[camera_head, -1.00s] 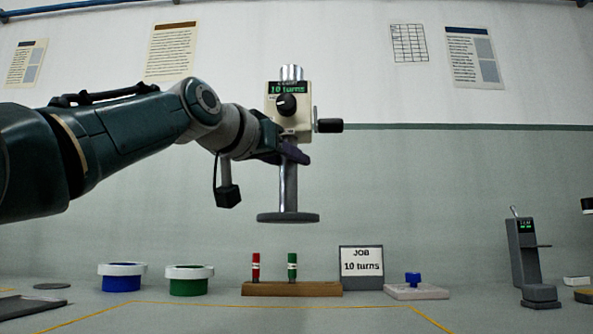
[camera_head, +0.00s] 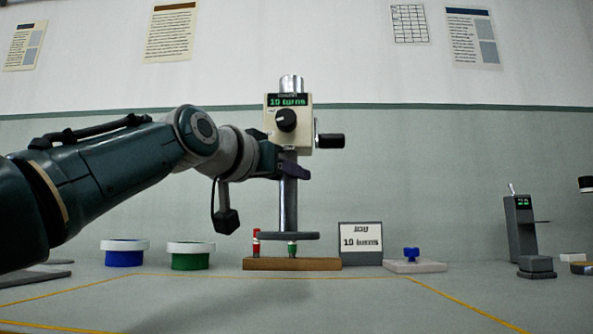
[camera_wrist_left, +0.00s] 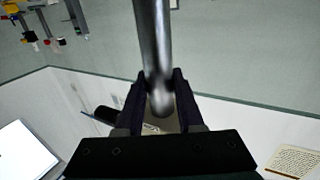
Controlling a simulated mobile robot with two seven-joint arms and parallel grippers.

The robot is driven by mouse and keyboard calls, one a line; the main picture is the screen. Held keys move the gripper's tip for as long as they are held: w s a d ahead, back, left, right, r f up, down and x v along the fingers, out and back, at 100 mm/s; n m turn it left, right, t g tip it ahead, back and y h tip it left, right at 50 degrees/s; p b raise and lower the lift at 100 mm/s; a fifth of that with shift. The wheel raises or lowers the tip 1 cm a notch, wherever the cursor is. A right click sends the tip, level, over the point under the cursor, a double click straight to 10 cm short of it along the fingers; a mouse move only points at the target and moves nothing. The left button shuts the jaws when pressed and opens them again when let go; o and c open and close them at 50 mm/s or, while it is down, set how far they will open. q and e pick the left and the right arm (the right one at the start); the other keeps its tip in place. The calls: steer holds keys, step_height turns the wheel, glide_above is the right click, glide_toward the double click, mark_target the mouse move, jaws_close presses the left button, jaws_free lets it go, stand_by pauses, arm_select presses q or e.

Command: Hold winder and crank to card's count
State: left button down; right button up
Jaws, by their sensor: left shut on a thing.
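The winder (camera_head: 288,122) is a beige box with a black knob, a metal post and a round dark base. Its green display reads "10 turns". A black crank handle (camera_head: 330,141) sticks out at its right side. My left gripper (camera_head: 290,170) is shut on the winder's post below the box; the wrist view also shows the post (camera_wrist_left: 153,45) between the fingers. The winder is upright, its base off the table. The job card (camera_head: 361,242) reads "JOB 10 turns". My right gripper is not in view.
A blue pot (camera_head: 124,258) and a green pot (camera_head: 190,262) stand left. A blue-knobbed block (camera_head: 414,266) and a grey device (camera_head: 522,235) are right. The yellow-outlined table area is clear.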

mark_target(283, 223)
arm_select(q)
steer(key=shift+f+b, duration=1.75)
steer(key=shift+f, duration=2.25)
steer(key=shift+f+b, duration=0.35)
steer(key=shift+f, duration=0.45)
steer(key=c, duration=1)
jaws_free()
steer(key=shift+f, duration=0.2)
steer(key=o, duration=0.6)
steer(key=shift+w+r, duration=0.1)
steer(key=shift+c, duration=0.2)
